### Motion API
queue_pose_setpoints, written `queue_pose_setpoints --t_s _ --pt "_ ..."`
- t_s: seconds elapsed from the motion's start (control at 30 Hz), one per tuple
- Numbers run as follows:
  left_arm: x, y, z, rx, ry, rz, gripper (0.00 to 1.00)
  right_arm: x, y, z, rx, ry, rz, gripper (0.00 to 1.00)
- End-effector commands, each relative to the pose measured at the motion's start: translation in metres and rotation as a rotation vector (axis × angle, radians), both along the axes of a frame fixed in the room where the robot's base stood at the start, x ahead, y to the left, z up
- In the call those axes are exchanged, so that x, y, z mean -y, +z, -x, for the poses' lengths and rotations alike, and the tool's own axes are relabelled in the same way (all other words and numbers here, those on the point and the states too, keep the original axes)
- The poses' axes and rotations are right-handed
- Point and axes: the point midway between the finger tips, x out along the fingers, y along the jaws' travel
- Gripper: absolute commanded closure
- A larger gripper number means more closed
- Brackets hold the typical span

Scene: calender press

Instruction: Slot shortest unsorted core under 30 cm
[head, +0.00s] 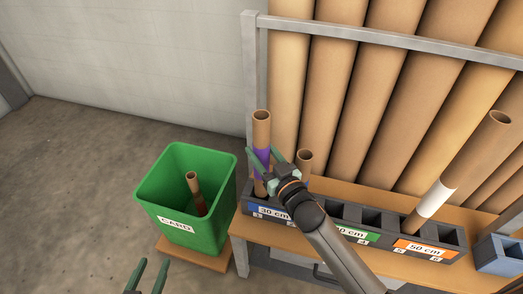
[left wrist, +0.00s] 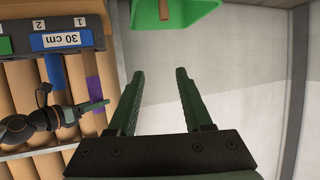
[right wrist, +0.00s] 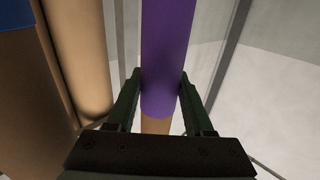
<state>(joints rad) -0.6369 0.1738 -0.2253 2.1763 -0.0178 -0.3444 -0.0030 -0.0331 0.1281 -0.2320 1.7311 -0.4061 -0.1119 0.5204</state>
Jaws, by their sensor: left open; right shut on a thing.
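A cardboard core with a purple band (head: 261,128) stands upright at the left end of the slotted rack (head: 458,238), over slot 1 of the blue 30 cm label (head: 271,211). My right gripper (head: 268,160) is shut on its purple band, which fills the right wrist view (right wrist: 167,60). I cannot tell how deep its lower end sits. A shorter core (head: 305,157) stands beside it, partly hidden by my right gripper; the left wrist view shows a blue-banded core (left wrist: 54,70) there. My left gripper (head: 147,275) is open and empty at the bottom of the head view.
A green bin (head: 170,222) marked CARD holds a brown core (head: 193,182). A long core with a white band (head: 436,199) leans in the orange 50 cm section. The green-labelled section looks empty. Tall tubes stand behind a grey rail (head: 400,40). The floor at left is clear.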

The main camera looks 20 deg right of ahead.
Motion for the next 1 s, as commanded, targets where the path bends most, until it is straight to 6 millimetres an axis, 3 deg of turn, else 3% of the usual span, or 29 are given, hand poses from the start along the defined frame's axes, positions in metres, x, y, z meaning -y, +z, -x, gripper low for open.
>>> queue_pose_setpoints --t_s 1.0 --pt "0.0 0.068 -0.023 0.29 -0.022 0.001 0.5 0.0 -0.018 0.0 0.001 0.0 -0.001 1.0"
